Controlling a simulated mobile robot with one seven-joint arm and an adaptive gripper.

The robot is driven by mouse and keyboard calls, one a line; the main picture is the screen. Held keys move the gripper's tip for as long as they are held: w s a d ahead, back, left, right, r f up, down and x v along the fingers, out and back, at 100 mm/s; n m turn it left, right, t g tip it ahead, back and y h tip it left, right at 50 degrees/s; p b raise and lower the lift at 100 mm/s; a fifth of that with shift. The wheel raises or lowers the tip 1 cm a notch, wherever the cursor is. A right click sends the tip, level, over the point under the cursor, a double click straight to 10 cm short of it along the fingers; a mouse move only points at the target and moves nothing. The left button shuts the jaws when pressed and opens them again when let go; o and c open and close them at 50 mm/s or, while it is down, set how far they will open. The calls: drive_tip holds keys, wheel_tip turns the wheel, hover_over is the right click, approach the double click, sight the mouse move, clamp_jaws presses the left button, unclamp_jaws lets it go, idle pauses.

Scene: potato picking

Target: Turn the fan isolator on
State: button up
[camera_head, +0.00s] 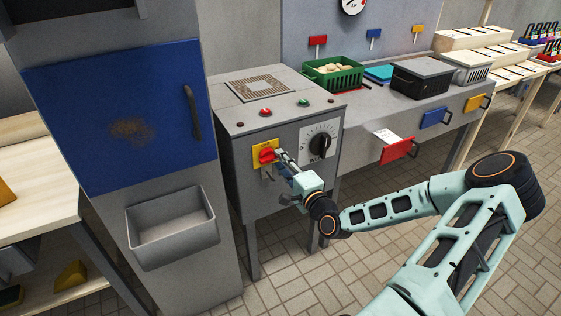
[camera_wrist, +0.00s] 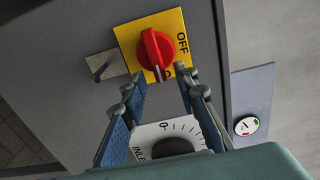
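The fan isolator is most likely the red rotary knob (camera_head: 266,155) on a yellow plate (camera_head: 257,161), on the front of the grey cabinet. In the wrist view the red knob (camera_wrist: 153,48) has a pale mark at its lower end. OFF is printed on the yellow plate (camera_wrist: 131,36) right of the knob; a second label is partly hidden by a finger. My gripper (camera_head: 281,158) is just right of the knob in the head view. In the wrist view my gripper (camera_wrist: 158,80) is open and empty, its fingertips spread either side below the knob. I cannot tell whether they touch it.
A black dial (camera_head: 320,145) sits right of the isolator. A metal bracket (camera_wrist: 103,65) is beside the plate. Red and green buttons (camera_head: 304,102) are on the cabinet top. A blue door (camera_head: 90,110) and grey bin (camera_head: 172,236) stand left. A green crate (camera_head: 335,84) stands behind.

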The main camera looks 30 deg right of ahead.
drive_tip(key=s, duration=1.1)
drive_tip(key=shift+s+d, duration=0.15)
drive_tip(key=shift+d, duration=0.05)
